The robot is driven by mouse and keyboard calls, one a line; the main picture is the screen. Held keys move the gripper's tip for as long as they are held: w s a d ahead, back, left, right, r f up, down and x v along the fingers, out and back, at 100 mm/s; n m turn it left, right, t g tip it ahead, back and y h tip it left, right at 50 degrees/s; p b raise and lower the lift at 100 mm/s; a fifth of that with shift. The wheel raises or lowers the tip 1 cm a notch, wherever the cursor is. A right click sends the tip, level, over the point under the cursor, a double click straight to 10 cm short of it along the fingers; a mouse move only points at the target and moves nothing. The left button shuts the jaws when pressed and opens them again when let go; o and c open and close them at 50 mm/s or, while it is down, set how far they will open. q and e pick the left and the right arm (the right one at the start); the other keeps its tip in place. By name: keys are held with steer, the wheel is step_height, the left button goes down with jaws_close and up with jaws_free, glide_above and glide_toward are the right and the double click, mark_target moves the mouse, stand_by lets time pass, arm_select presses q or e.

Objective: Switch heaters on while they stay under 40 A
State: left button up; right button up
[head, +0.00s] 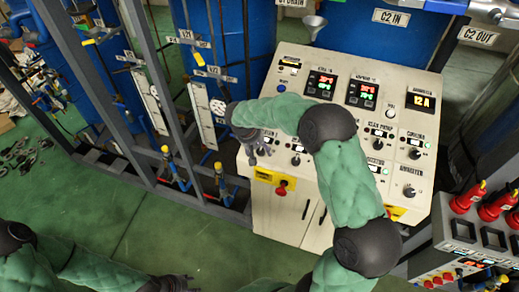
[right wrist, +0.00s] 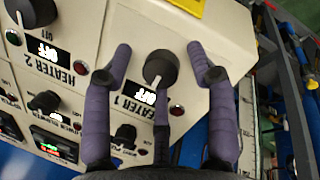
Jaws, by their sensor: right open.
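My right gripper (head: 258,152) is at the panel's left front edge. In the right wrist view its purple fingers (right wrist: 159,58) are spread open on either side of the black heater 1 knob (right wrist: 160,68); I cannot tell whether they touch it. The small heater 1 display (right wrist: 143,96) appears to read OFF. The heater 2 display (right wrist: 48,50) also appears to read OFF, beside its knob (right wrist: 35,12). My left gripper (head: 176,284) is low at the bottom edge, its opening unclear.
A red emergency knob (head: 282,187) on a yellow plate is just below my right gripper. Two temperature displays (head: 321,84) are lit on the panel. Grey frame posts (head: 172,85) with valves stand to the left. Green floor (head: 150,232) is clear in front.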

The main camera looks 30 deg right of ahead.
steer(key=c, duration=1.1)
steer(key=shift+f, duration=0.1)
